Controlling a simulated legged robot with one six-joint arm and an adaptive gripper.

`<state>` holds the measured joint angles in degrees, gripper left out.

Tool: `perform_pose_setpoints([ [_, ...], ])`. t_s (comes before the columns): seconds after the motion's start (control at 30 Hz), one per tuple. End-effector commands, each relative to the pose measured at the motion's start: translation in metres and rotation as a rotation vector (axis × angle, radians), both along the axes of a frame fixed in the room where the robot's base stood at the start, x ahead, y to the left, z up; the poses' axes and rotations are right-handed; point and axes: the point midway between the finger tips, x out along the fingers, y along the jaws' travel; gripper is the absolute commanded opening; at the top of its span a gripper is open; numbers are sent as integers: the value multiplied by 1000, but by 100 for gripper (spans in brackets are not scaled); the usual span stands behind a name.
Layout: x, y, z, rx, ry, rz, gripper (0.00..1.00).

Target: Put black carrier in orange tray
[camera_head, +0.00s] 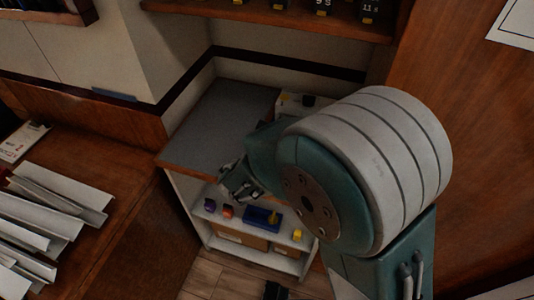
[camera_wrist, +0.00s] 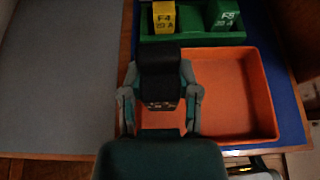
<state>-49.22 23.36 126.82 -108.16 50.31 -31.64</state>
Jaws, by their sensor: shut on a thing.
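The black carrier (camera_wrist: 160,80) is between the two fingers of my gripper (camera_wrist: 161,104) in the wrist view, with small pale lettering on its near lower end. The gripper is shut on it. The orange tray (camera_wrist: 272,95) lies on a blue surface, and the carrier overlaps its left part in the picture. I cannot tell whether the carrier touches the tray. In the head view my gripper (camera_head: 238,185) is near the counter's front edge; the carrier and the orange tray cannot be made out there, and my arm covers much of that area.
A green tray (camera_wrist: 190,38) behind the orange one holds a yellow carrier (camera_wrist: 164,17) and a green carrier (camera_wrist: 226,16). The grey counter top (camera_wrist: 60,75) at left is bare. A lower shelf holds a blue tray (camera_head: 262,216) and small coloured pieces. White panels (camera_head: 60,195) lie at left.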

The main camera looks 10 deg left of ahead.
Motion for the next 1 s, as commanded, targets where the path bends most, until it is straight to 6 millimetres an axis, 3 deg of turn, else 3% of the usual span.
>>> perform_pose_setpoints([
  [0.23,4,1,-32,-2,1,0,0],
  [0.6,4,1,-37,0,0,-1,0],
  [0.63,4,1,-37,0,0,-1,51],
  [0.7,4,1,-37,0,0,-1,76],
  [1.0,4,1,-37,0,0,-1,76],
])
